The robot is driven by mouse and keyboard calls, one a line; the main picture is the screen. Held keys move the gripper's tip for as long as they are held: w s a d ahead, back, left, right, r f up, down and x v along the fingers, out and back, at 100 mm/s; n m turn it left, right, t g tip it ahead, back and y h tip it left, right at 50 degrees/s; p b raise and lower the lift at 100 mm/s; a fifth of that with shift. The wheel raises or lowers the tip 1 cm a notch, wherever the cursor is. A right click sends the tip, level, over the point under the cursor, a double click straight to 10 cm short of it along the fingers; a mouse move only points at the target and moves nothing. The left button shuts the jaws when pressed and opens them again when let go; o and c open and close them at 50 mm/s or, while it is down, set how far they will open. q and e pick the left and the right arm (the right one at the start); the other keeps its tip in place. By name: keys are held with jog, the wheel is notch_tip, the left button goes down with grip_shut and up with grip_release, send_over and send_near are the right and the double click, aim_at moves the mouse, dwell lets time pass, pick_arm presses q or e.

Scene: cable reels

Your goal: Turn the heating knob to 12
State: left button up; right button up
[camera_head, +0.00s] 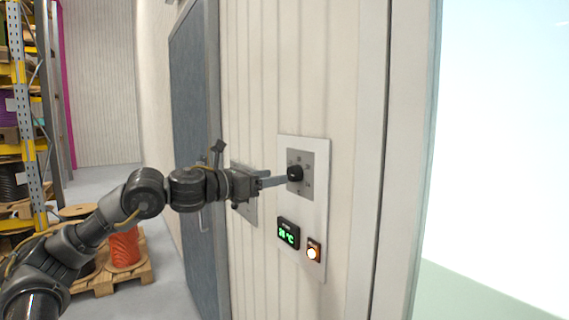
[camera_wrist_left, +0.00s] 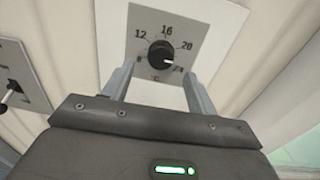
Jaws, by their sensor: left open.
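The heating knob (camera_head: 295,173) is a black round dial on a grey plate, set in a white wall panel (camera_head: 318,205). In the left wrist view the knob (camera_wrist_left: 161,54) has marks 8, 12, 16, 20 and one more, partly hidden, at the lower right. Its white pointer line points right, toward that last mark, below 20. My left gripper (camera_head: 277,179) reaches in from the left and stands at the knob. In the left wrist view its open fingers (camera_wrist_left: 155,85) lie either side below the knob, apart from it. My right gripper is not in view.
A green temperature display (camera_head: 288,233) and a lit orange button (camera_head: 314,250) sit below the knob. A second grey plate with a lever (camera_wrist_left: 14,88) is left of the panel. A blue-grey door (camera_head: 193,150), shelving (camera_head: 20,120) and a pallet of reels (camera_head: 125,268) stand further left.

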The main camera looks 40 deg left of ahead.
aim_at(290, 174)
pick_arm(q)
jog(key=p+x, duration=0.1)
jog(key=x, duration=0.2)
jog(key=shift+w+d+r+p, duration=0.2)
jog(key=shift+w+p, duration=0.1)
jog(key=shift+p, duration=0.05)
jog(key=shift+w+f, duration=0.2)
jog(key=shift+w, duration=0.35)
jog(key=shift+s+d, duration=0.1)
jog(key=shift+c, duration=0.9)
jog(key=c, duration=0.8)
